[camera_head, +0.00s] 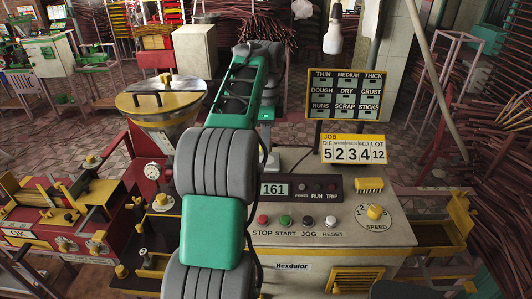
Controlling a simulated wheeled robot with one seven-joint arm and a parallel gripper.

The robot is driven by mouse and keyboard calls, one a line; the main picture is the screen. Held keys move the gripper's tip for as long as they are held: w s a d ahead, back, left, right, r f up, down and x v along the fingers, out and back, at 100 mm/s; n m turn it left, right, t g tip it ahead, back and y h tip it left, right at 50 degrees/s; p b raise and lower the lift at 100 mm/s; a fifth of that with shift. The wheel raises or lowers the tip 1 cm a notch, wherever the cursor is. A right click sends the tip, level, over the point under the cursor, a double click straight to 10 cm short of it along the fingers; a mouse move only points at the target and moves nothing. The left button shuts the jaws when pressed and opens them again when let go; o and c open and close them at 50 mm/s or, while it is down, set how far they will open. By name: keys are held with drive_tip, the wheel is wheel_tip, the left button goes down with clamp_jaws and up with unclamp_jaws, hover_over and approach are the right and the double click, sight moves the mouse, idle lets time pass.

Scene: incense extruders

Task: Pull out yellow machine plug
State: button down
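A small yellow ribbed block (369,185) sits on the pale machine's control panel, right of the indicator lights and above the speed knob. It looks like the yellow plug, but I cannot tell for sure. My green and grey arm rises in front of the machine and bends down at its far end, left of the sign boards. My gripper (266,128) hangs there, mostly hidden behind the arm; its fingers are not clear. It is apart from the yellow block, up and to the left of it.
The machine (335,232) has a display, several buttons and a yellow speed knob (375,212). A yellow-framed job sign (353,149) and a dark board (346,94) stand behind. A metal hopper (160,102) and red machine (60,225) are left. A leaning pole (430,70) stands right.

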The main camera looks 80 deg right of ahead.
drive_tip(key=shift+r+p, duration=1.1)
drive_tip(key=shift+r, duration=0.15)
drive_tip(key=shift+w+f, duration=0.1)
